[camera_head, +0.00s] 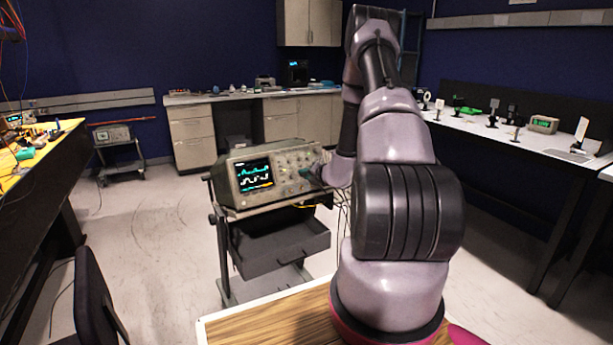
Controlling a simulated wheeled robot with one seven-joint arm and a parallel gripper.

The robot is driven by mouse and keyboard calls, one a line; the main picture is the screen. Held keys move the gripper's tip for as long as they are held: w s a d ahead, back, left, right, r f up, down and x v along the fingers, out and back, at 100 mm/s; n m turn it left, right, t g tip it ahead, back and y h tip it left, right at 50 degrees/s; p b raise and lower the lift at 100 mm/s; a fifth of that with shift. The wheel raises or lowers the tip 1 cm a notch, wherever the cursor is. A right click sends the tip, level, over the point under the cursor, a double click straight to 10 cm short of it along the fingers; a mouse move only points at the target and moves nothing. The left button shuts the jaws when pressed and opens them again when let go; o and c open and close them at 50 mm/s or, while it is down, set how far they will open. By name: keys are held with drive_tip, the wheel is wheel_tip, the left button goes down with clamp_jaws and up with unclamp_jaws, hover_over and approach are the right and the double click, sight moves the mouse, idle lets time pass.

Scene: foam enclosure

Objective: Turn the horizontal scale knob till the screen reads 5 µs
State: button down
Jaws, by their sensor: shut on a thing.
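The oscilloscope (285,195) stands on a dark cart, its front facing me. Its lit screen (254,175) shows a cyan trace above a white one; the text on it is too small to read. Several knobs (290,168) show on the panel right of the screen. My gripper (310,174) is at the right part of this panel, shut on what appears to be a knob. The arm's end and wrist hide that knob and the panel's right edge.
The cart (282,243) has an open dark tray below the oscilloscope. A wooden surface (262,325) lies in front, under my arm. A yellow-topped bench (40,150) and a dark chair (95,295) are at left. A white bench (500,133) runs along the right. Floor left of the cart is clear.

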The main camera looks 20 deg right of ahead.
drive_tip(key=shift+m, duration=2)
drive_tip(key=c, duration=1)
unclamp_jaws()
drive_tip(key=shift+o, duration=0.2)
drive_tip(key=a+v, duration=0.1)
drive_tip(key=v, duration=0.9)
drive_tip(key=shift+s+d+r, duration=0.25)
drive_tip(key=shift+s+d, duration=0.15)
drive_tip(key=shift+d, duration=0.1)
